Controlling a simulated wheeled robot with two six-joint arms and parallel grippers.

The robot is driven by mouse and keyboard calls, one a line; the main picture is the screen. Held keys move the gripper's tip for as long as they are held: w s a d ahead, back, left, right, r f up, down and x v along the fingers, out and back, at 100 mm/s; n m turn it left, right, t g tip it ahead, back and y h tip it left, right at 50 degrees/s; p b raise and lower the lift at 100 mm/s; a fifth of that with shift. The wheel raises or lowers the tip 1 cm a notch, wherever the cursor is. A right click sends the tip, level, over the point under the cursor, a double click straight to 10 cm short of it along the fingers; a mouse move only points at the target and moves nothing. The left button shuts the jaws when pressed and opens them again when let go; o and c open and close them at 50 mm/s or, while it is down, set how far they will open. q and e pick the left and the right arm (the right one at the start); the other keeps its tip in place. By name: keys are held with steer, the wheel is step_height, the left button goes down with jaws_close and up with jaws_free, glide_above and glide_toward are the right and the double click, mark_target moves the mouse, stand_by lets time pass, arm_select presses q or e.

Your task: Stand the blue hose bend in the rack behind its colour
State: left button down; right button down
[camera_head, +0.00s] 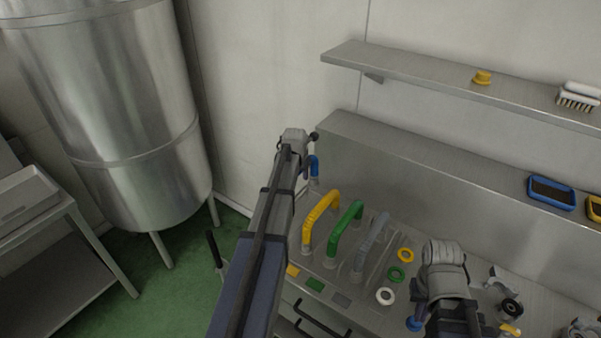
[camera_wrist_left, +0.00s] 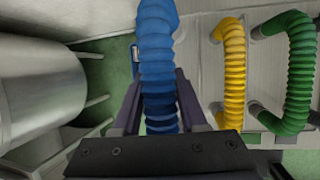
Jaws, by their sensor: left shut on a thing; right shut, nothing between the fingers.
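The blue hose bend (camera_head: 315,167) shows only in part beside my left gripper (camera_head: 298,143). In the left wrist view the ribbed blue hose bend (camera_wrist_left: 158,45) runs up between the fingers of my left gripper (camera_wrist_left: 158,105), which is shut on it. Yellow (camera_head: 320,213), green (camera_head: 345,225) and grey (camera_head: 371,240) hose bends stand in the rack, with yellow (camera_head: 292,270), green (camera_head: 315,285) and grey (camera_head: 341,299) colour patches in front. My left arm covers the rack's left end; no blue patch shows. My right gripper (camera_head: 445,290) is shut and empty; its fingertips are hard to make out.
Yellow (camera_head: 405,255), green (camera_head: 396,274) and white (camera_head: 385,296) rings lie right of the rack, with a blue piece (camera_head: 414,324) near my right arm. Metal fittings (camera_head: 503,290) lie further right. A steel tank (camera_head: 120,120) stands left; a wall shelf (camera_head: 430,75) hangs above.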

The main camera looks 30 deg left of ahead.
arm_select(q)
step_height(320, 180, down, 10)
steer(key=b, duration=1)
steer(key=shift+f, duration=0.45)
steer(key=shift+f+b, duration=0.3)
steer(key=shift+b, duration=0.2)
jaws_free()
stand_by(0.5)
steer(key=shift+r, duration=0.15)
step_height(320, 180, up, 8)
steer(key=p, duration=0.8)
